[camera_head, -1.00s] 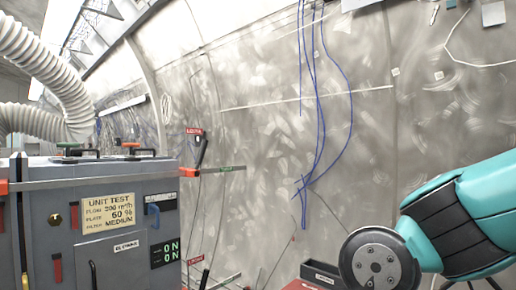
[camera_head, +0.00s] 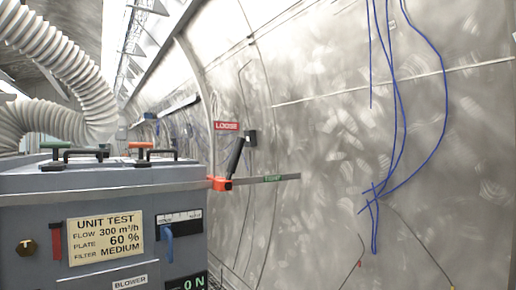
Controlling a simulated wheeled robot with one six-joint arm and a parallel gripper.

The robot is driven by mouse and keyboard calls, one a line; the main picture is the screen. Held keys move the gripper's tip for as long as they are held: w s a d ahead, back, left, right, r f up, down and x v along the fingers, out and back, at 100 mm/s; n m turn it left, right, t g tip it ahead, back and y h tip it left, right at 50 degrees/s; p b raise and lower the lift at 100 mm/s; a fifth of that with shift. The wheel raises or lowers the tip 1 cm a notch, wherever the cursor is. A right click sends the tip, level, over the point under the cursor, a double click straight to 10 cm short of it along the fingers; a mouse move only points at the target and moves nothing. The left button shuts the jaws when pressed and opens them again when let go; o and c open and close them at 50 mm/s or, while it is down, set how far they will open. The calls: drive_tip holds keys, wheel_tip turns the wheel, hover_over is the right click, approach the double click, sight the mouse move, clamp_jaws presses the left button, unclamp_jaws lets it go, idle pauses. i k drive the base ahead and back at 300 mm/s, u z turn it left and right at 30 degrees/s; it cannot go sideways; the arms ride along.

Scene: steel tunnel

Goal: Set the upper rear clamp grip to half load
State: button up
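An orange clamp (camera_head: 221,184) with a tilted black handle (camera_head: 235,157) sits on a grey horizontal bar (camera_head: 289,177) by the tunnel wall, just right of the grey unit. It looks like the upper clamp, though no label names it. A red sign (camera_head: 227,126) reading "LOOSE" is above it. A small green label (camera_head: 272,178) is on the bar; its text is too small to read surely. My gripper and arm are not in view.
The grey unit (camera_head: 100,189) fills the lower left, with handles on top and a "UNIT TEST" plate (camera_head: 105,237). Ribbed white hoses (camera_head: 65,62) hang above it. Blue cables (camera_head: 397,110) hang on the right wall.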

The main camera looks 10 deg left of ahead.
sight(235, 156)
drive_tip(key=u, duration=0.3)
drive_tip(key=i, duration=0.7)
drive_tip(key=u, duration=0.55)
